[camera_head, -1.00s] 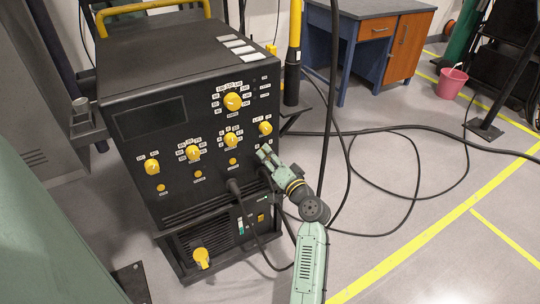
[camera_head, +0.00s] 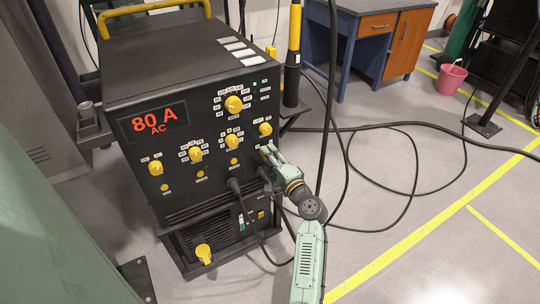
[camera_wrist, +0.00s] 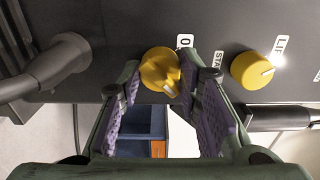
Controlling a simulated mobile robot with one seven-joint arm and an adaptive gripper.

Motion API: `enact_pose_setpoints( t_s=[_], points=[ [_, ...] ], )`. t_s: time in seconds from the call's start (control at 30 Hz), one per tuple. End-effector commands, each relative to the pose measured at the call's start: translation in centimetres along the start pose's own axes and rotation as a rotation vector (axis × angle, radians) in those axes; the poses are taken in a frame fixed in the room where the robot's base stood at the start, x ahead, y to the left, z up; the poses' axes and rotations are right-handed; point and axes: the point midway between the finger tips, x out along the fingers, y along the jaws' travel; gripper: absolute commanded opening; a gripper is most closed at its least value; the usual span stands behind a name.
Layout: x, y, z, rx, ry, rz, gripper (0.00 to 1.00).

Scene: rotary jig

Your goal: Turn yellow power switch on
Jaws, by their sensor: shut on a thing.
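The yellow power switch (camera_wrist: 160,72) is a round knob on the black front panel of the welding machine (camera_head: 165,195). It sits between the fingers of my gripper (camera_wrist: 172,82) in the wrist view, with a white pointer mark on its face and a "0" label beside it. My gripper (camera_head: 268,150) is shut on it and mostly hides it in the head view. The machine's display (camera_head: 155,122) is lit and reads "80 A AC" in red.
A yellow knob labelled "LIFT" (camera_wrist: 252,70) is close to my right finger. A thick black cable plug (camera_wrist: 60,62) sticks out on the left. Other yellow knobs cover the panel. Black cables (camera_head: 400,195) loop over the floor on the right.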

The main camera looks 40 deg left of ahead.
Motion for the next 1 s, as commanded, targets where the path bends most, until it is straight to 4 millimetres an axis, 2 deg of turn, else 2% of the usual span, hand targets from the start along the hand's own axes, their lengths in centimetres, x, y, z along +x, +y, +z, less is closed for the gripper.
enact_pose_setpoints(
  t_s=[0.47,0.5,0.8,1.0],
  points=[
    [0.02,0.01,0.08,0.017,-0.002,0.000,0.03],
    [0.02,0.01,0.08,0.017,-0.002,0.000,0.32],
    [0.01,-0.01,0.03,0.016,-0.001,0.000,0.52],
    [0.00,-0.01,0.00,0.015,0.000,0.000,0.52]
  ],
)
